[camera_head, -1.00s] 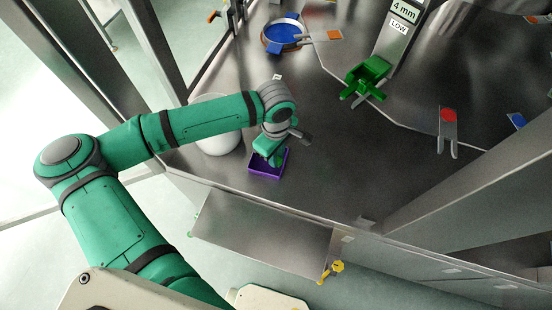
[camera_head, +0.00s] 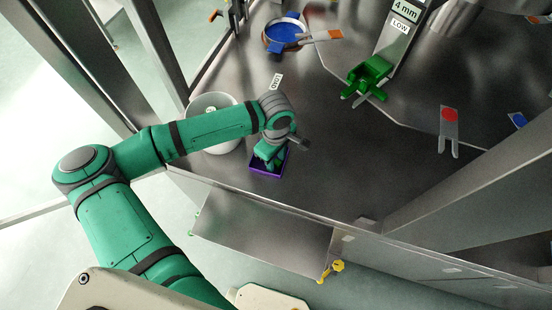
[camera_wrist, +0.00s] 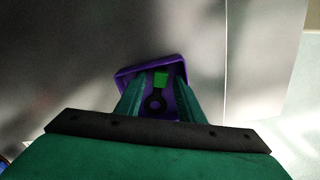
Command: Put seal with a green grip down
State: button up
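The seal (camera_wrist: 155,103), a dark ring with a green grip (camera_wrist: 160,78), shows in the wrist view in the purple tray (camera_wrist: 148,67). My gripper (camera_wrist: 158,82) points down at the tray, with its teal fingers on either side of the seal. A gap shows between each fingertip and the green grip, so the gripper looks open. In the head view my gripper (camera_head: 268,158) is over or inside the purple tray (camera_head: 266,174) near the steel table's front edge. The seal is hidden there by my gripper.
A white bin (camera_head: 222,148) stands behind my forearm. A blue round dish (camera_head: 284,34) and a green fixture (camera_head: 366,78) stand farther back. A red-marked fork-like tool (camera_head: 449,128) lies at the right. The steel table (camera_head: 345,160) is clear right of the tray.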

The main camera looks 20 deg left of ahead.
aim_at(276, 161)
jog(key=shift+r, duration=0.1)
notch_tip(276, 161, up, 12)
dwell(0.5)
jog(key=shift+w, duration=0.1)
dwell(0.4)
